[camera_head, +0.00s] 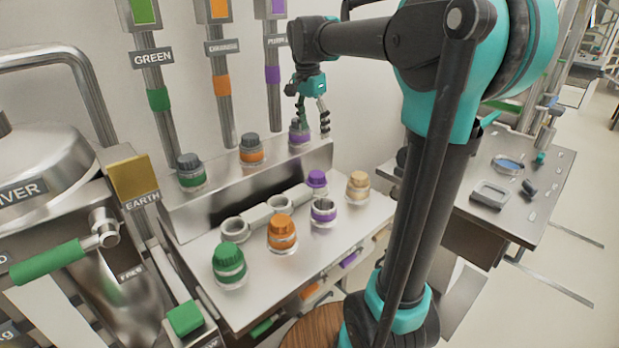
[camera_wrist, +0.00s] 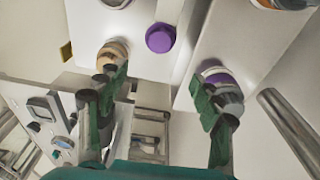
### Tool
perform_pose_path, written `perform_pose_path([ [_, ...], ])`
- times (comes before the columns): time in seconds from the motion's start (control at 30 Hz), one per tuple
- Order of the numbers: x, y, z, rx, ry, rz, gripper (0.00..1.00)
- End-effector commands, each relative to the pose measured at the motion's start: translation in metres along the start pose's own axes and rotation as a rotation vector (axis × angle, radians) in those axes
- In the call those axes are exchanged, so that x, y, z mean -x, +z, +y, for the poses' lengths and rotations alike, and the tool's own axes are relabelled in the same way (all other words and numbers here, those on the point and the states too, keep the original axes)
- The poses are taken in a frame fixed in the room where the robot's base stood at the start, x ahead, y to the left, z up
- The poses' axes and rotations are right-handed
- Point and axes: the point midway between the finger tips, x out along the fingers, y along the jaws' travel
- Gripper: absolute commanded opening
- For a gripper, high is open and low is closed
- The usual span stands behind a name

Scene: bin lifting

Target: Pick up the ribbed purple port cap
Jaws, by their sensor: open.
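The ribbed purple port cap (camera_head: 317,178) sits upright at the back of the lower steel worktop, at the right end of a row with two open grey ports. It shows as a purple disc at the top centre of the wrist view (camera_wrist: 160,38). My gripper (camera_head: 312,118) hangs from the arm above the raised shelf, fingers spread and pointing down, empty between them. In the wrist view my gripper (camera_wrist: 162,95) has its fingertips wide apart, with the cap beyond and between them. The right finger overlaps a grey-capped, purple-banded jar (camera_wrist: 217,76).
That jar (camera_head: 300,131) stands on the raised shelf beside my fingers. A purple-banded jar (camera_head: 323,211) and a beige-capped jar (camera_head: 358,187) flank the cap. Orange (camera_head: 282,232) and green-capped (camera_head: 229,262) jars stand further left. The shelf's front face (camera_head: 250,190) rises behind the ports.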

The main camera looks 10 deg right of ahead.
Motion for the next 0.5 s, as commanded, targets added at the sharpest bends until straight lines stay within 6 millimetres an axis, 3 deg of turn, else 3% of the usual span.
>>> perform_pose_path([
  [0.5,-0.093,0.0,0.0,0.0,0.0,0.0,0.66],
])
